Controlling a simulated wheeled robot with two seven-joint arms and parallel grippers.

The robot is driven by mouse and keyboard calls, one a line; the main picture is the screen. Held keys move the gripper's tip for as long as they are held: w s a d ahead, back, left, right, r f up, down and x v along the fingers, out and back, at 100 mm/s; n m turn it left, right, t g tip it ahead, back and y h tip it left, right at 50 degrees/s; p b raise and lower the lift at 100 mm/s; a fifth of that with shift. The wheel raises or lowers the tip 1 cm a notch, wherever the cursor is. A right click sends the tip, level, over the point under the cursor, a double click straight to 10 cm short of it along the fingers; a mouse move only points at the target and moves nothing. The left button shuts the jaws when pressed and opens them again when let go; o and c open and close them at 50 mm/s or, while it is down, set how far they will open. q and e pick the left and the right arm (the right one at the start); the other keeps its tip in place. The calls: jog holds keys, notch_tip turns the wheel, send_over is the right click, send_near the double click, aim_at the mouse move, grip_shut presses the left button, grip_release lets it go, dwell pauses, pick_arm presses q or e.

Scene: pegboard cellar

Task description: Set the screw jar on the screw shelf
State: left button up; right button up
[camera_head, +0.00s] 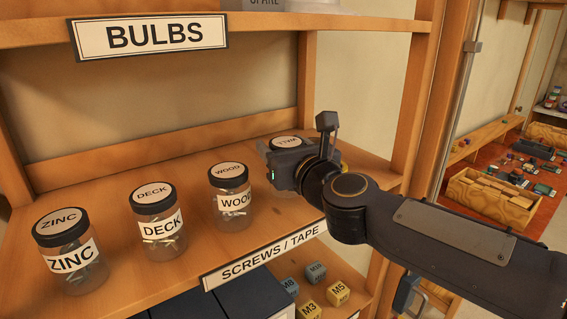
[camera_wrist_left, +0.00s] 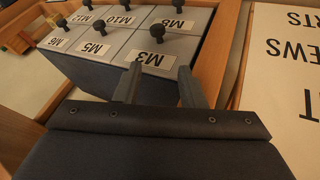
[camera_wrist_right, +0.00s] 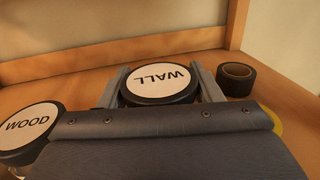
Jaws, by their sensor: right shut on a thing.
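The screw jar, whose black-rimmed white lid reads WALL in the right wrist view (camera_wrist_right: 160,82), is between the fingers of my right gripper (camera_wrist_right: 160,88). In the head view its lid (camera_head: 287,142) shows above the gripper (camera_head: 283,166), which hides its body. The jar is upright over the right part of the screw shelf (camera_head: 110,240), labelled SCREWS / TAPE; its base is hidden, so I cannot tell whether it touches the board. My left gripper (camera_wrist_left: 160,88) is open and empty, in front of grey labelled drawers or boxes; it is outside the head view.
The WOOD (camera_head: 230,195), DECK (camera_head: 158,220) and ZINC (camera_head: 70,250) jars stand in a row left of the gripper. A black tape roll (camera_wrist_right: 236,80) is close right of the WALL jar. The BULBS shelf (camera_head: 260,28) is above; a wooden post (camera_head: 415,90) stands right.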

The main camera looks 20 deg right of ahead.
jog(key=shift+f, duration=0.8)
pick_arm(q)
jog(key=shift+f, duration=0.5)
pick_arm(e)
jog(key=shift+r, duration=0.1)
jog(key=o, duration=0.9)
jog(key=shift+f, duration=0.25)
pick_arm(q)
jog(key=shift+f, duration=0.1)
pick_arm(e)
jog(key=o, duration=0.4)
jog(key=shift+r, duration=0.1)
